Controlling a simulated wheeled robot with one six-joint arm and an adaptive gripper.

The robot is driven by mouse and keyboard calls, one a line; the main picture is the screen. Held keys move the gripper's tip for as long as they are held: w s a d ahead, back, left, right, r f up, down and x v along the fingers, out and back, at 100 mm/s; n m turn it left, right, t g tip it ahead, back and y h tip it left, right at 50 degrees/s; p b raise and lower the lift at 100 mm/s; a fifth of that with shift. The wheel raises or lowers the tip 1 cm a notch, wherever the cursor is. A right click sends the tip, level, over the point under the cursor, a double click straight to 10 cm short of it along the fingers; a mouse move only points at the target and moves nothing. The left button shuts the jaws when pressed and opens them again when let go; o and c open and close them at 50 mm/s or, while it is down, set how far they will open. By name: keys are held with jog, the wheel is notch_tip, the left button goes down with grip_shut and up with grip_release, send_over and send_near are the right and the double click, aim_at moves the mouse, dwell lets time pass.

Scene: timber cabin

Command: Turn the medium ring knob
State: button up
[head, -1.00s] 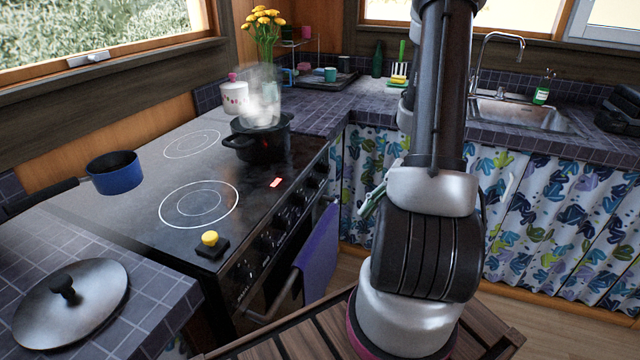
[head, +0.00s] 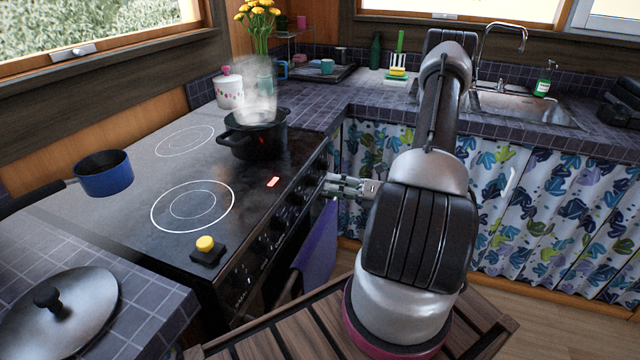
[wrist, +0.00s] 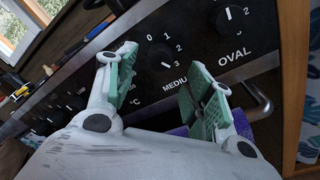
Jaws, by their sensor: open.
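The medium ring knob (wrist: 160,55) is a round black knob with a white pointer line on the black stove front, above lettering that reads "MEDIU". In the wrist view it shows between my gripper's two green-padded fingers (wrist: 163,68), which are apart and empty. Whether the fingers touch it or stop short of it I cannot tell. The oval knob (wrist: 232,18) is up and to the right of it. In the head view my gripper (head: 332,184) reaches left toward the right end of the stove's knob row (head: 280,222).
A steaming black pot (head: 255,140) stands on the rear of the stove (head: 130,220). A yellow button on a black base (head: 205,246) sits at its front corner. A blue pan (head: 103,174) and a lid (head: 65,315) lie left. A purple towel (head: 318,245) hangs below the knobs.

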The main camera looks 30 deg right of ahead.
aim_at(317, 183)
jog(key=shift+x, duration=2.35)
jog(key=c, duration=1)
